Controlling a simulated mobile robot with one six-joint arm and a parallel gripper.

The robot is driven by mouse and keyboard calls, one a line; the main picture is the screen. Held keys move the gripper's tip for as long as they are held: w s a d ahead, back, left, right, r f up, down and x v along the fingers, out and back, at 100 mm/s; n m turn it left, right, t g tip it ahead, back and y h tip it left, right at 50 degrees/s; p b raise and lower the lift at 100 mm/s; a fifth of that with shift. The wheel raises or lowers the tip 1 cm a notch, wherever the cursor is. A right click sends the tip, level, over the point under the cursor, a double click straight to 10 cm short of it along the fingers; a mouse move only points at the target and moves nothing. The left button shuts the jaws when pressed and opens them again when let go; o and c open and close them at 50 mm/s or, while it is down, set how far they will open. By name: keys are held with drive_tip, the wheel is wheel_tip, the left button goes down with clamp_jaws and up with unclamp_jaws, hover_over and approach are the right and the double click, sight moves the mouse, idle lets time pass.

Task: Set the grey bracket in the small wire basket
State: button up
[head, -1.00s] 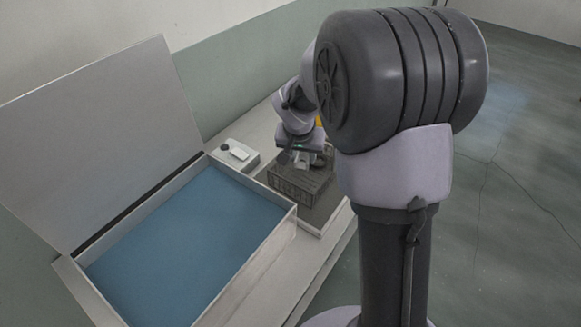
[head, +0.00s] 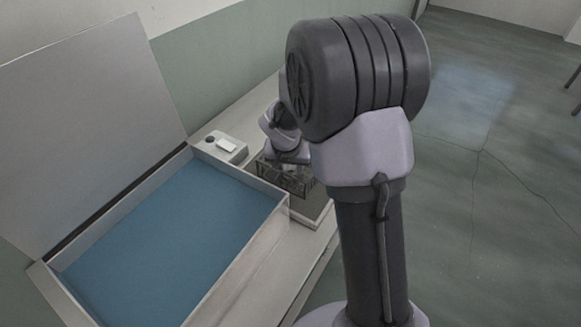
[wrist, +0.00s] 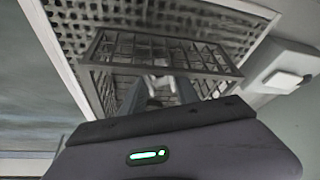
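The small wire basket (wrist: 200,57) is dark mesh and lies just beyond my gripper in the wrist view. In the head view the basket (head: 290,184) stands beside the blue tank, partly under my arm. My gripper (wrist: 158,92) points down into the basket. Its two dark fingers stand apart on either side of a small light-grey piece, which looks like the grey bracket (wrist: 158,82). Whether the fingers press on it is too small to tell. In the head view my wrist hides the fingers and bracket.
The open tank (head: 170,245) of blue liquid fills the left, its lid (head: 85,130) raised. The basket stands over a perforated tray (wrist: 235,25). A green wall (head: 215,75) runs behind the bench.

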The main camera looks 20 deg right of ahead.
drive_tip(key=o, duration=0.4)
drive_tip(key=shift+o, duration=0.2)
drive_tip(key=shift+r, duration=0.1)
drive_tip(key=s+f+p+v, duration=0.15)
drive_tip(key=p+v, duration=0.35)
drive_tip(key=v, duration=1.4)
drive_tip(key=s+a+r+n+t+y, duration=0.1)
drive_tip(key=s+a+r, duration=0.3)
drive_tip(key=s, duration=0.5)
drive_tip(key=s+a+r+n+t+y, duration=0.1)
drive_tip(key=s+a+r+y, duration=0.2)
drive_tip(key=s+a, duration=0.3)
drive_tip(key=s, duration=0.4)
drive_tip(key=shift+s+a+r+y, duration=0.2)
drive_tip(key=shift+a+r+y, duration=0.1)
drive_tip(key=shift+a+r, duration=0.1)
drive_tip(key=shift+d, duration=0.1)
